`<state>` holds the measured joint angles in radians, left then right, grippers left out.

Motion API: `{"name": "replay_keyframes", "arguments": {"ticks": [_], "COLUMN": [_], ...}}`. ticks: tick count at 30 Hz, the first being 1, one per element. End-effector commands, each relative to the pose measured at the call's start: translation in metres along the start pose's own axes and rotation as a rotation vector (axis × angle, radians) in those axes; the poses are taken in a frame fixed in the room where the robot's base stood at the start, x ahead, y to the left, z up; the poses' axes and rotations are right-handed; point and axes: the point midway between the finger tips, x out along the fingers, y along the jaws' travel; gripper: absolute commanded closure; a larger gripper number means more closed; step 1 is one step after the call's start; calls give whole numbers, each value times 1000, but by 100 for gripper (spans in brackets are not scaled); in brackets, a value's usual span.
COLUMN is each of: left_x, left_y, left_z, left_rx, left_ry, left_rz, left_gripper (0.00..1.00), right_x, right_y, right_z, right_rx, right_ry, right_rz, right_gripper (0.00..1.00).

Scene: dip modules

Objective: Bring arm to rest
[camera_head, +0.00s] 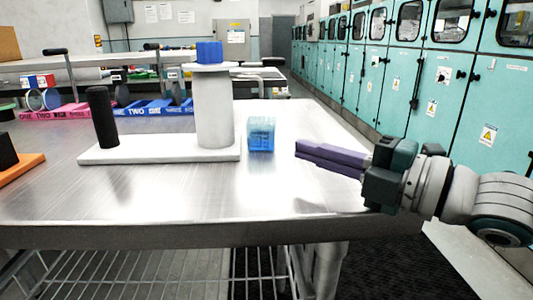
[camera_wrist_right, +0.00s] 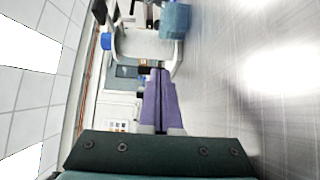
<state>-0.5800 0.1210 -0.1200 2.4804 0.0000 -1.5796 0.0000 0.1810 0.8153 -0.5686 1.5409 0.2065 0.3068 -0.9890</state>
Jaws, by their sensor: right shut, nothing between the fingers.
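My right gripper (camera_head: 298,149) reaches in from the right over the table's right part, its purple fingers pointing left. Its fingers are shut together with nothing between them; they also show in the right wrist view (camera_wrist_right: 159,72). A translucent blue cube (camera_head: 261,134) stands on the table left of the fingertips, apart from them. It also shows in the wrist view (camera_wrist_right: 174,21). A white stand (camera_head: 214,115) with a round top and a black handle (camera_head: 102,117) is left of the cube. A solid blue block (camera_head: 209,52) sits on its top. My left gripper is not in view.
The metal table (camera_head: 150,205) is clear in front of the stand. An orange base (camera_head: 22,167) with a black part sits at the left edge. Blue and pink labelled bins (camera_head: 150,108) line the back. Teal cabinets (camera_head: 395,75) stand along the right, beyond the table.

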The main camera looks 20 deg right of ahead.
Motion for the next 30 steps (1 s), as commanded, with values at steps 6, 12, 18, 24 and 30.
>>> {"name": "replay_keyframes", "arguments": {"ticks": [6,12,18,24,30], "left_x": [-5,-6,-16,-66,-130], "left_y": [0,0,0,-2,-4], "left_z": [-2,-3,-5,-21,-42], "left_rx": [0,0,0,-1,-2], "left_ry": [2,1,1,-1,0], "left_rz": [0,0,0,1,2], "left_gripper": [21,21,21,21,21], "right_x": [-32,-43,-42,-41,-78], "right_y": [-1,0,3,15,34], "right_z": [0,0,-6,-39,-81], "right_rx": [2,0,48,375,869], "right_ry": [0,1,-16,-162,-495], "right_rz": [-3,-1,-24,-196,-440], "right_gripper": [100,100,100,100,100]}}
